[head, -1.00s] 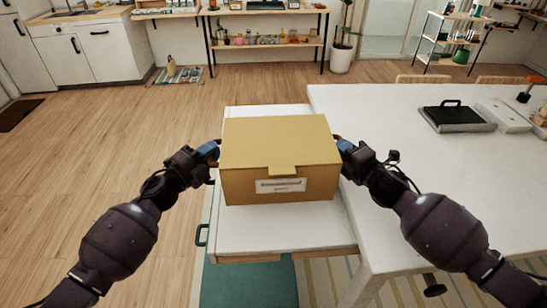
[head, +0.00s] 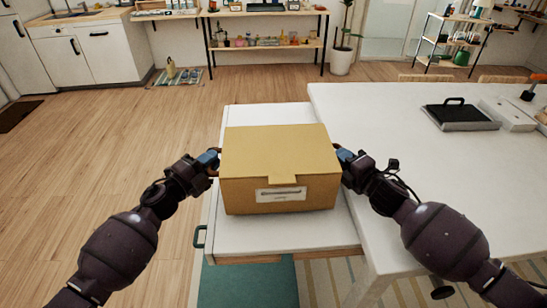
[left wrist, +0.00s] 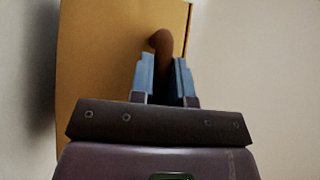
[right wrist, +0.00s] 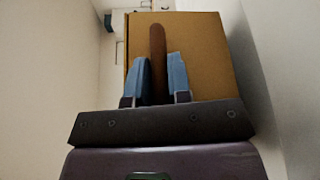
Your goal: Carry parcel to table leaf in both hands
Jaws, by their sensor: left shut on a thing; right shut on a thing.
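The parcel (head: 280,152), a tan cardboard box with a front flap and white label, is level over the white table leaf (head: 265,118). I cannot tell whether its underside touches the leaf. My left gripper (head: 211,159) is shut on the brown strap handle at the parcel's left side; the left wrist view shows this handle (left wrist: 161,42) between the blue fingers (left wrist: 164,80). My right gripper (head: 344,157) is shut on the right side handle, seen in the right wrist view (right wrist: 157,48) between its fingers (right wrist: 160,80). The leaf's middle is hidden under the parcel.
The large white table (head: 430,180) adjoins the leaf on the right, with a black-handled tray (head: 459,115) at its far side. A green surface (head: 250,283) shows below the leaf's near edge. Bare leaf shows behind and in front of the parcel. Wooden floor is open at left.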

